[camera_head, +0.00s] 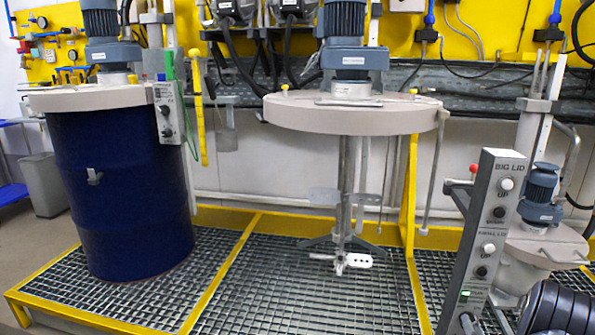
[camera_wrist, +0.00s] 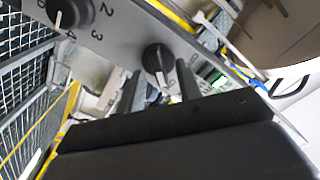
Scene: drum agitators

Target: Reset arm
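My gripper (camera_wrist: 158,88) shows in the wrist view as a wide black body with two dark fingers. The fingers are spread apart with a gap between them, and I see nothing held. A black knob with a white pointer (camera_wrist: 157,60) on a grey panel (camera_wrist: 115,38) lies just beyond the gap; I cannot tell whether a finger touches it. A second knob (camera_wrist: 70,13) with numbers around it is at the upper left. My gripper's fingers do not show in the head view.
A blue drum (camera_head: 125,195) stands under a lid at left. A raised round lid (camera_head: 345,112) with a stirrer (camera_head: 345,205) hangs over the grated platform (camera_head: 300,285). A grey control post (camera_head: 485,230) marked BIG LID and a smaller lidded unit (camera_head: 540,245) stand at right.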

